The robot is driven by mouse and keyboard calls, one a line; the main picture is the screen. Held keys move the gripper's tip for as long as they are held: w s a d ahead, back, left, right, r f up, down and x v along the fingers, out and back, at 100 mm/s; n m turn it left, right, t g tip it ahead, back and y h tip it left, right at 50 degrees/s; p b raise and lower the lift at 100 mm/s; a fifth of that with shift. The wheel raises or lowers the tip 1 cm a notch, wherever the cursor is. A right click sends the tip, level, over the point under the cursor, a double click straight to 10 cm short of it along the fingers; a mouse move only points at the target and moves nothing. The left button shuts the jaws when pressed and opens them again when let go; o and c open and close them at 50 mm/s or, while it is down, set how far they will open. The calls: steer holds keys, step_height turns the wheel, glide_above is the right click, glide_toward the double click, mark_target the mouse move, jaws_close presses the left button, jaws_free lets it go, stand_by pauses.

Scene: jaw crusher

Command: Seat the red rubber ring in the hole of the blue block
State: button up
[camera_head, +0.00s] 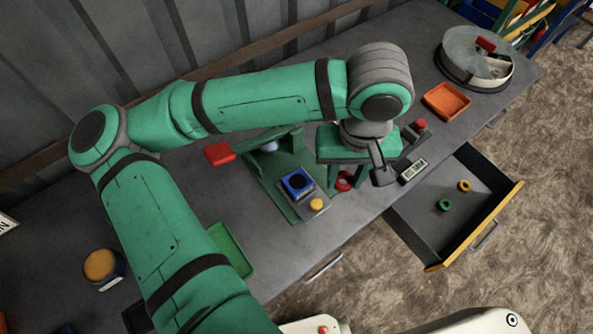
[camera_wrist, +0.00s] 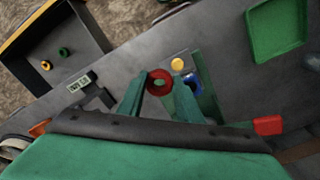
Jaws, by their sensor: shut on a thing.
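My gripper (camera_head: 345,182) has its green fingers pointing down over the bench, shut on the red rubber ring (camera_head: 343,187). In the wrist view the ring (camera_wrist: 152,78) shows between the two fingers of my gripper (camera_wrist: 160,83). The blue block (camera_head: 288,184) sits on the green jaw crusher, left of the ring in the head view, with its dark round hole facing up. The ring is apart from the block. In the wrist view the block (camera_wrist: 193,79) is partly hidden behind the right finger.
A yellow button (camera_head: 316,204) is beside the block. An open drawer (camera_head: 425,222) holds a green ring and an orange ring. A green tray (camera_head: 232,248) and an orange tray (camera_head: 446,102) lie on the bench.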

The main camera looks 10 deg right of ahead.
steer(key=w+a+f, duration=0.3)
steer(key=w+a, duration=0.1)
glide_above(298, 184)
steer(key=f, duration=0.4)
steer(key=shift+s+d+f, duration=0.2)
steer(key=shift+d+f, duration=0.1)
steer(key=shift+w+a+f, duration=0.2)
steer(key=shift+f, duration=0.8)
steer(key=shift+w+a+f, duration=0.15)
steer(key=shift+f, duration=0.95)
steer(key=shift+s+f, duration=0.2)
steer(key=shift+f, duration=0.45)
steer(key=o, duration=1)
steer(key=shift+w+d+r, duration=0.15)
steer(key=shift+r, duration=0.45)
step_height(298, 184, up, 12)
steer(key=shift+r, duration=0.1)
